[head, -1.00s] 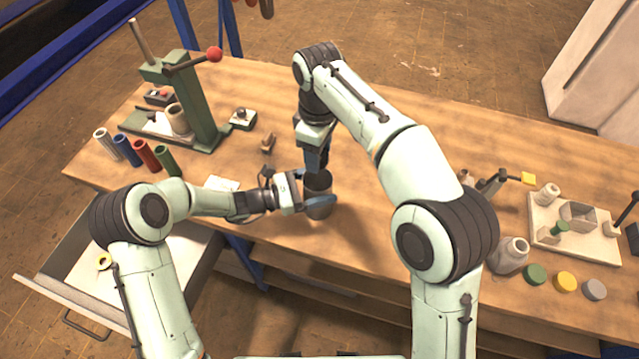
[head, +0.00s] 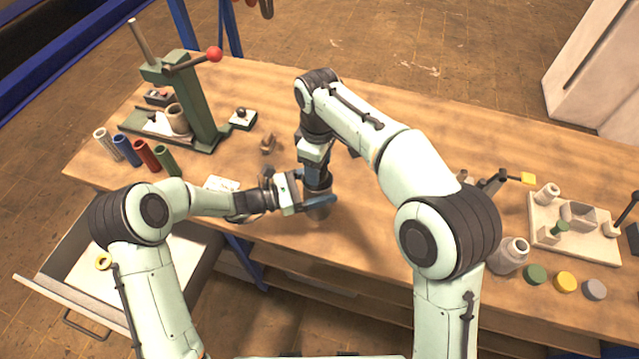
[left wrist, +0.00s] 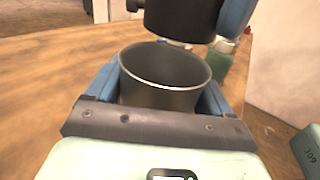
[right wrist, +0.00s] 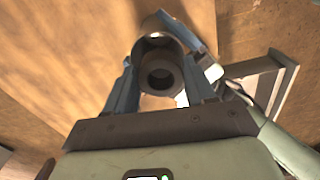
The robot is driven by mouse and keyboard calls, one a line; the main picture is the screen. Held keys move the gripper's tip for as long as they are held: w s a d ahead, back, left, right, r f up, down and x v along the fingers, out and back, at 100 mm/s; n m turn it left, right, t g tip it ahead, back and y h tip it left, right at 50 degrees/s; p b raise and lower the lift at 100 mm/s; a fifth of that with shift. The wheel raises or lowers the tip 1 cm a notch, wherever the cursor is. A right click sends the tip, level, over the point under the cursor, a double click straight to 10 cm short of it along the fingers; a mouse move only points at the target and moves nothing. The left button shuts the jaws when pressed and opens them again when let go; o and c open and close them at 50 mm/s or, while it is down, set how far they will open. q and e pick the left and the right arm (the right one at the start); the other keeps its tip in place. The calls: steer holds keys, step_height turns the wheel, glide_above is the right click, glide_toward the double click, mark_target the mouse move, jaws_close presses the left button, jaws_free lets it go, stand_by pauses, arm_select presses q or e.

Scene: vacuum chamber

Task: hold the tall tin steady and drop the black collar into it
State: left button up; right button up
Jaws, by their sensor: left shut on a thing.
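The tall tin (head: 319,213) is a dark grey open cylinder standing upright on the bench. My left gripper (head: 318,201) is shut around it from the left. In the left wrist view the tin's open mouth (left wrist: 165,84) shows between the blue fingers. The black collar (left wrist: 182,18) is a thick dark ring held above the tin's rim, with a gap between them. My right gripper (head: 317,178) is shut on the collar, which also shows between its fingers in the right wrist view (right wrist: 160,76). The collar's lower edge is partly hidden in the head view.
A green press (head: 190,100) stands at the back left, with several coloured tubes (head: 146,154) in front. A grey jar (head: 508,254), several round caps (head: 565,282) and a pale fixture board (head: 573,235) lie at the right. An open drawer (head: 150,280) juts out at the lower left.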

steer(key=o, duration=0.4)
step_height(320, 180, up, 12)
stand_by(0.5)
arm_select(q)
steer(key=o, duration=1)
steer(key=v, duration=1.2)
